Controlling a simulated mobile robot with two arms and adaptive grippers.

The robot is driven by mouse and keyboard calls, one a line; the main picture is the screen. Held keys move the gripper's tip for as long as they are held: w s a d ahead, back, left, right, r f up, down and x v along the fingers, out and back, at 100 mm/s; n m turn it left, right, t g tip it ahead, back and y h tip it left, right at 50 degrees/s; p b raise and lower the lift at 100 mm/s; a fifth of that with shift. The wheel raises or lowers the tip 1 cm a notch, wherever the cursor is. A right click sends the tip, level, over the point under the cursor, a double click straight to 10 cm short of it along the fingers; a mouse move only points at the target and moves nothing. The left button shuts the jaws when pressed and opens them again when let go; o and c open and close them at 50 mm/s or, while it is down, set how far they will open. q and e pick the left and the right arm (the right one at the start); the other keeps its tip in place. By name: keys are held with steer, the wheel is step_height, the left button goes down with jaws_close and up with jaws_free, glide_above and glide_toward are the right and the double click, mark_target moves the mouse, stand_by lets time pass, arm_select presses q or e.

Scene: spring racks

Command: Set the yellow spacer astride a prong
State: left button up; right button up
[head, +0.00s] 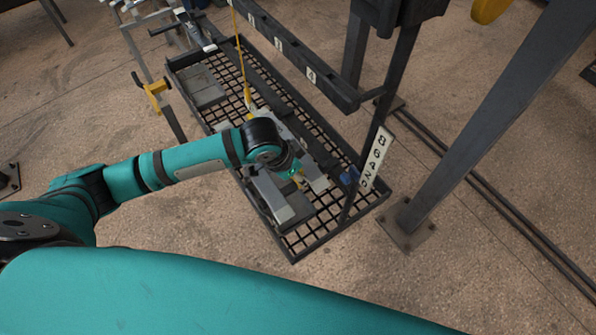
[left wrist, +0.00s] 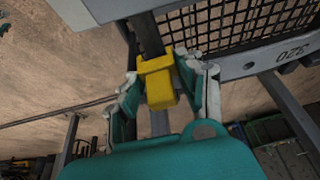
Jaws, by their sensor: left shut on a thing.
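My left gripper (head: 298,179) is over the mesh tray in the head view, with its fingers small and partly hidden by the wrist. In the left wrist view the left gripper (left wrist: 164,70) is shut on the yellow spacer (left wrist: 160,86), one finger on each side. The spacer is a blocky piece with a raised upper part. A dark bar (left wrist: 149,35), which looks like a prong, runs from the top edge down to the spacer. They overlap in the picture; I cannot tell whether the spacer straddles it. My right gripper is not in view.
The mesh tray (head: 309,240) holds grey blocks (head: 201,88) and hangs by a yellow line (head: 240,60). A numbered dark beam (head: 290,55) and a scale plate (head: 376,157) stand close by. A yellow piece (head: 156,87) sits on a post at left. Open floor lies around.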

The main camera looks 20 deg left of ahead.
arm_select(q)
steer(key=shift+f, duration=0.8)
steer(key=o, duration=1)
steer(key=shift+c, duration=0.2)
steer(key=shift+r, duration=0.1)
steer(key=shift+a+r, duration=0.1)
steer(key=shift+r, duration=0.15)
steer(key=v, duration=1.1)
steer(key=shift+r, duration=0.15)
steer(key=shift+s, duration=0.15)
